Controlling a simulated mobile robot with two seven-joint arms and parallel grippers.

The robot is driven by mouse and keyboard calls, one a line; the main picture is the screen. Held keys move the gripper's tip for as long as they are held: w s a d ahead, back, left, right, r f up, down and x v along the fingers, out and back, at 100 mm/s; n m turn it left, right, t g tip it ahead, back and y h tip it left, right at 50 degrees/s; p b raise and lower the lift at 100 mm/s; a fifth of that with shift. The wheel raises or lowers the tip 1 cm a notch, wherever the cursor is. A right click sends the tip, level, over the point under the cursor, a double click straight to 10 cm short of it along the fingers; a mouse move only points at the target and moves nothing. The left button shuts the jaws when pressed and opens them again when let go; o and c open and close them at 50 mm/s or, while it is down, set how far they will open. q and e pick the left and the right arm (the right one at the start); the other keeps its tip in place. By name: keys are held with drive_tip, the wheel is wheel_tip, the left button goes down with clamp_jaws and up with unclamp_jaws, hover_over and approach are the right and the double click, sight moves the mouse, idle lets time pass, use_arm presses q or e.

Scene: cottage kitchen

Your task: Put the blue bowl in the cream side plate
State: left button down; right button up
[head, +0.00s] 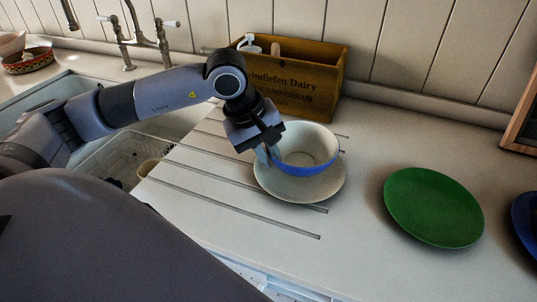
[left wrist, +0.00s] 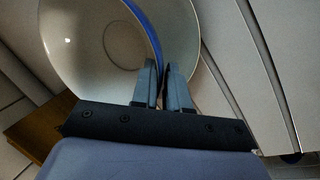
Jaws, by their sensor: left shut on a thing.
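The blue bowl (head: 308,150), blue outside and cream inside, is upright over the cream side plate (head: 300,191) on the grooved drainer. From the head view I cannot tell whether the bowl touches the plate or is just above it. My left gripper (head: 268,155) is shut on the bowl's left rim. In the left wrist view, my left gripper (left wrist: 163,84) has its fingers on either side of the rim of the bowl (left wrist: 95,45), and part of the cream side plate (left wrist: 180,40) shows beyond it. My right gripper is not in view.
A wooden dairy crate (head: 290,78) with items in it stands just behind the bowl. A green plate (head: 433,207) lies to the right, with a dark blue dish (head: 527,222) at the right edge. The sink and tap (head: 130,40) are at the left.

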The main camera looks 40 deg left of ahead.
use_arm(q)
drive_tip(key=shift+f, duration=0.4)
drive_tip(key=shift+f, duration=0.1)
drive_tip(key=shift+f+b, duration=0.25)
drive_tip(key=shift+b, duration=0.15)
drive_tip(key=c, duration=1.1)
unclamp_jaws()
drive_tip(key=shift+r, duration=0.1)
drive_tip(key=shift+r+p, duration=0.4)
drive_tip(key=shift+r, duration=0.15)
drive_tip(key=b+v, duration=0.1)
drive_tip(key=v, duration=1)
drive_tip(key=shift+s+r, duration=0.15)
drive_tip(key=shift+s, duration=0.05)
